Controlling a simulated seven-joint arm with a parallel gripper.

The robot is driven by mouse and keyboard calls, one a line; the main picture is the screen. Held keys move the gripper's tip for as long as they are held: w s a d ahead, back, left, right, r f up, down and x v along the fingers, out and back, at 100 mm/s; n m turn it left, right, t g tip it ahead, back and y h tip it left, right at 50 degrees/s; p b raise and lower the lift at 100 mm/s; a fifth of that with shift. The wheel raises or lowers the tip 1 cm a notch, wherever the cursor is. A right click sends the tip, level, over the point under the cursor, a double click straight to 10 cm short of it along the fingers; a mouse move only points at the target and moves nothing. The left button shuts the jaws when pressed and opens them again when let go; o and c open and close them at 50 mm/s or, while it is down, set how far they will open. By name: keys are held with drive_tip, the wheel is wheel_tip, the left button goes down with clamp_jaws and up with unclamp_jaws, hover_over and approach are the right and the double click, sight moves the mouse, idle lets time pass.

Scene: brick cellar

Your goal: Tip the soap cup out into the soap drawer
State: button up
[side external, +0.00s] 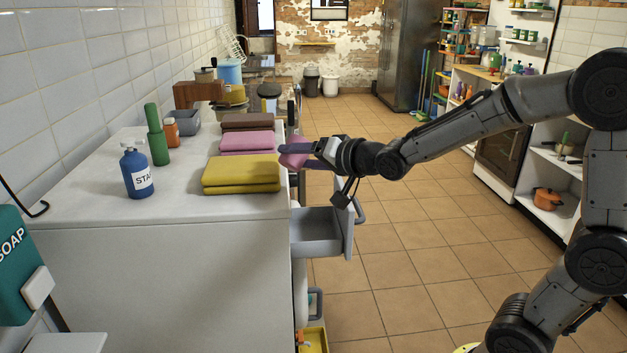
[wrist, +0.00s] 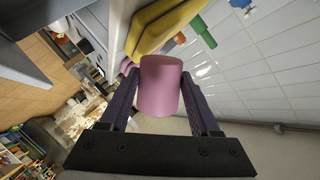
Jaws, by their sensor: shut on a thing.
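A pink soap cup (wrist: 160,88) is held between the two fingers of my gripper (wrist: 162,95) in the wrist view. In the side view the cup (side external: 291,160) is partly hidden by my gripper (side external: 296,150). The cup is above and behind the open grey soap drawer (side external: 318,240), near the counter's right edge. Its mouth and contents cannot be made out. The drawer sticks out from the front of the white cabinet, below my gripper.
Folded yellow (side external: 241,172), pink (side external: 247,142) and brown (side external: 248,122) towels lie on the white counter (side external: 180,208) left of the gripper. A blue bottle (side external: 137,172) and a green bottle (side external: 157,146) stand farther left. The tiled floor right of the drawer is clear.

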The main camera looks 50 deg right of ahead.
drive_tip(key=shift+r+m+y+b, duration=0.65)
drive_tip(key=shift+m+b, duration=0.65)
drive_tip(key=shift+b, duration=0.3)
idle(0.6)
drive_tip(key=shift+d+f+m+b, duration=0.2)
drive_tip(key=shift+f+m+b, duration=0.25)
drive_tip(key=shift+m+b, duration=0.2)
idle(0.6)
drive_tip(key=shift+d+f+m+y, duration=0.55)
drive_tip(key=shift+d+m, duration=0.1)
drive_tip(key=shift+d, duration=0.05)
idle(0.8)
drive_tip(key=shift+d+f+m+y, duration=0.1)
drive_tip(key=shift+f+m+y, duration=0.2)
drive_tip(key=shift+f+m, duration=0.15)
idle(0.5)
drive_tip(key=shift+r, duration=0.15)
drive_tip(key=shift+a+r+n+h, duration=0.4)
drive_tip(key=shift+a+r+n, duration=0.55)
drive_tip(key=shift+n, duration=0.2)
drive_tip(key=shift+r+n+h, duration=0.15)
drive_tip(key=shift+n+h, duration=0.15)
drive_tip(key=shift+n, duration=0.1)
